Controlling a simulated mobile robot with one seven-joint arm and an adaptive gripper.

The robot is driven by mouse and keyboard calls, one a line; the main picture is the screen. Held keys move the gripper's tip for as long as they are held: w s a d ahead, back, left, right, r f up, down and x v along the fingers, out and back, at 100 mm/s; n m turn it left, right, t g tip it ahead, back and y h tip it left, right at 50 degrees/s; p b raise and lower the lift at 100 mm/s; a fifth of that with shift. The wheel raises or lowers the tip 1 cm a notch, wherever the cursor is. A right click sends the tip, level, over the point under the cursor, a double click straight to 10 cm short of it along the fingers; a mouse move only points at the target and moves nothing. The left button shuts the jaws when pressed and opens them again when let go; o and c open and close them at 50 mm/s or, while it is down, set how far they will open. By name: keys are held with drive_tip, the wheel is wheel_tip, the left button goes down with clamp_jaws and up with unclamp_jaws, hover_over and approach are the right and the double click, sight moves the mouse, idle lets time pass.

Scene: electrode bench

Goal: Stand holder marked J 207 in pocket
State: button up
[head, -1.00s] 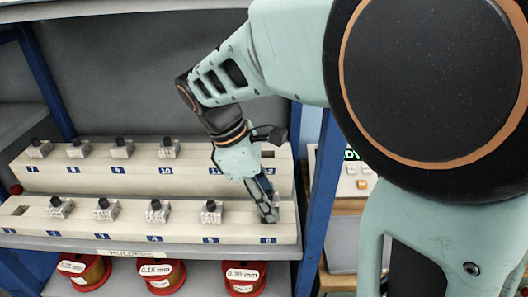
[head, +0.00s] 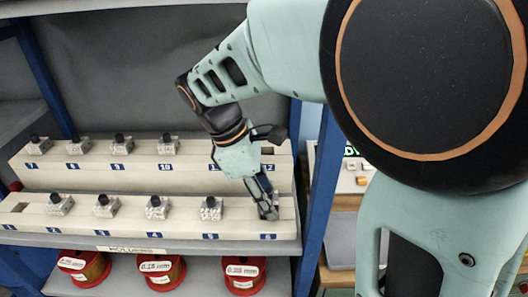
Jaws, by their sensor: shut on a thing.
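My gripper (head: 267,212) is shut at the right end of the front rack (head: 130,226), over the place with the blue label 6. What it holds is mostly hidden by the fingers; it appears to be a holder low at the rack's top surface. I cannot tell whether it is seated in the pocket or just above it, and no J 207 marking is readable. Other grey holders with black knobs stand in the front rack, such as one (head: 211,208) at label 5.
A back rack (head: 110,182) carries several similar holders, at labels 7 to 10; my gripper partly covers its right end. Red wire spools (head: 243,274) sit on the shelf below. A blue shelf post (head: 318,200) stands close to the right of my gripper.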

drive_tip(key=shift+f+b, duration=0.35)
drive_tip(key=shift+f, duration=0.35)
drive_tip(key=o, duration=1.1)
drive_tip(key=shift+o, duration=0.2)
drive_tip(key=v, duration=0.7)
drive_tip(key=shift+r, duration=0.25)
drive_tip(key=shift+a, duration=0.1)
